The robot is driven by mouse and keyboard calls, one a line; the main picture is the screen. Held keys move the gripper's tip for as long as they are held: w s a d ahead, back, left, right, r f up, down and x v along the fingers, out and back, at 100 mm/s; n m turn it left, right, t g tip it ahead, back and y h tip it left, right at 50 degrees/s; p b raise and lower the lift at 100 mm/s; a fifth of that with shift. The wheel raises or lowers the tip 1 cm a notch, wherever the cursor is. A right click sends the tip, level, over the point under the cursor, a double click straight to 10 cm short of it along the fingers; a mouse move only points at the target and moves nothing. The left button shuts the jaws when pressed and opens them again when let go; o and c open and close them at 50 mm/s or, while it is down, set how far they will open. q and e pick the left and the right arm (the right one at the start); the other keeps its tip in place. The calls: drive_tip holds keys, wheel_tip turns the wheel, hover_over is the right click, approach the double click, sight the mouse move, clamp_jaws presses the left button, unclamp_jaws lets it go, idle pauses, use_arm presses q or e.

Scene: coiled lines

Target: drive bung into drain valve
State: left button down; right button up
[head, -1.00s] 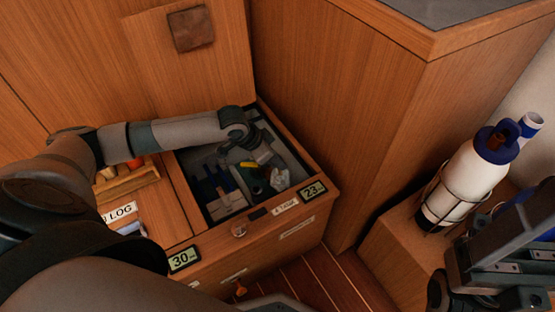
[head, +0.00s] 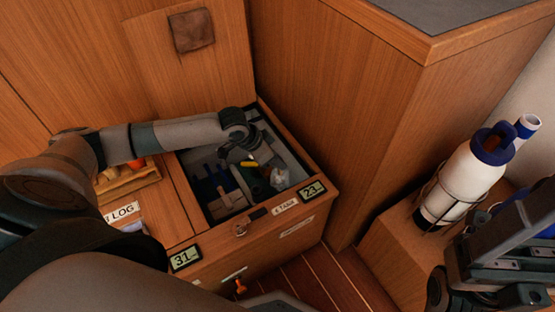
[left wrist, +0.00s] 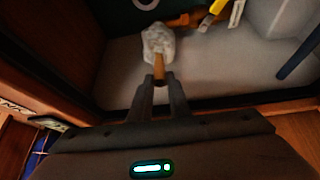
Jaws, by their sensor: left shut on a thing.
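My left arm reaches into the open locker box (head: 318,180) in the head view. Its gripper is small and partly hidden there. In the left wrist view my left gripper (left wrist: 160,82) is shut on a short tan, wood-coloured piece, seemingly the bung (left wrist: 159,68). Its far end meets a crumpled white lump (left wrist: 158,42); I cannot tell whether they are joined. The lump also seems to show in the head view (head: 279,179). I cannot make out the drain valve with certainty; an orange part (left wrist: 184,19) lies beyond the lump. A dark mechanism (head: 510,245) at lower right seems to be my right gripper.
Blue-handled tools (head: 221,184) stand in the box, whose walls close in around my left gripper. A yellow item (head: 249,163) lies near it. Small displays (head: 185,257) sit on the front edge. A white and blue bottle (head: 470,180) stands in a wire holder at right.

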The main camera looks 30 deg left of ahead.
use_arm(q)
drive_tip(key=shift+f, duration=1.4)
idle(0.4)
drive_tip(key=c, duration=1.2)
unclamp_jaws()
